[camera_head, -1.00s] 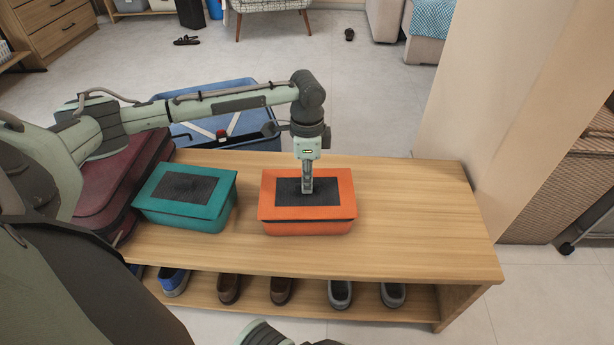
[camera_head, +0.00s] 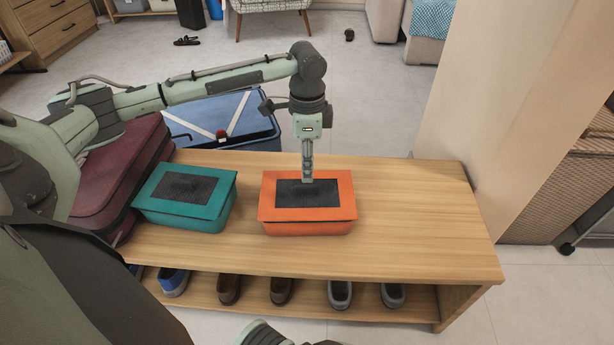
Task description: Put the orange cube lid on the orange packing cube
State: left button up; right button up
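The orange packing cube (camera_head: 310,228) sits on the wooden bench, right of the teal cube. The orange cube lid (camera_head: 268,198), orange with a dark centre panel, lies on top of it and looks flat and lined up with its edges. My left gripper (camera_head: 307,178) points straight down just above the lid's dark panel, toward its back. Its fingers show as one narrow edge-on shape, so their opening is hidden; it carries nothing visible. Whether the tips still touch the lid is hard to tell. My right gripper is out of view.
A closed teal cube (camera_head: 185,195) and a maroon suitcase (camera_head: 118,180) stand to the left on the bench (camera_head: 420,230). A blue suitcase (camera_head: 230,120) lies behind it. Several shoes (camera_head: 340,293) fill the lower shelf. The bench's right side is clear.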

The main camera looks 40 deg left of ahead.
aim_at(307, 186)
pick_arm(q)
notch_tip(307, 186, up, 8)
jog(key=shift+p, duration=0.4)
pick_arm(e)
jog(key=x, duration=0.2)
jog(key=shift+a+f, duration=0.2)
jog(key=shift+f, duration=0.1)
